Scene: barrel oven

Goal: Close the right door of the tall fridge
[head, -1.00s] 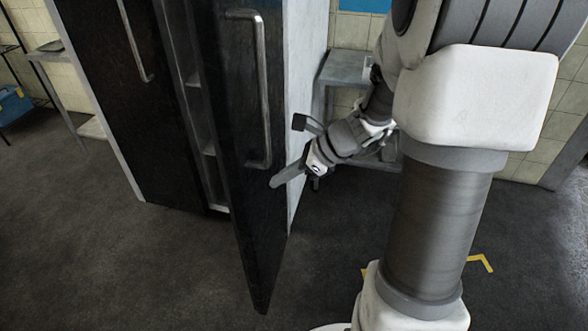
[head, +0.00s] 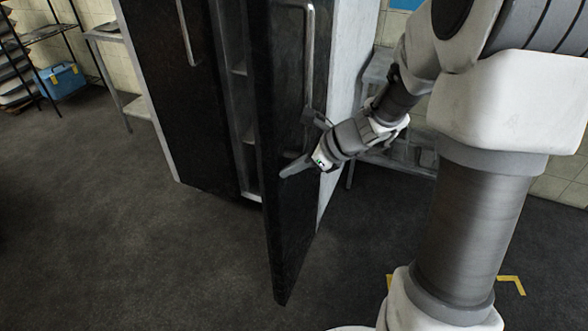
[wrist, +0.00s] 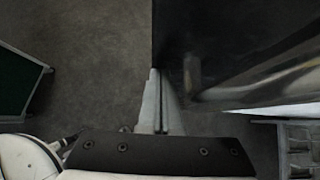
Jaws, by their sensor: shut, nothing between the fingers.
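The tall fridge's dark right door (head: 285,230) stands ajar, swung out toward me. Its vertical metal handle (head: 309,60) is on its outer face. Through the gap I see the interior shelves (head: 240,70). My gripper (head: 288,170) is shut and empty. In the head view it overlaps the door's outer face by the handle's lower end; I cannot tell whether it touches. In the wrist view the shut fingers (wrist: 158,92) are beside the left edge of the dark door panel (wrist: 215,35), with a blurred shiny streak on the panel to their right.
The fridge's left door (head: 160,90) looks shut. A metal table (head: 376,68) stands against the wall right of the fridge, behind my arm. A blue box (head: 60,80) and racks are at the far left. The floor in front of the fridge is clear.

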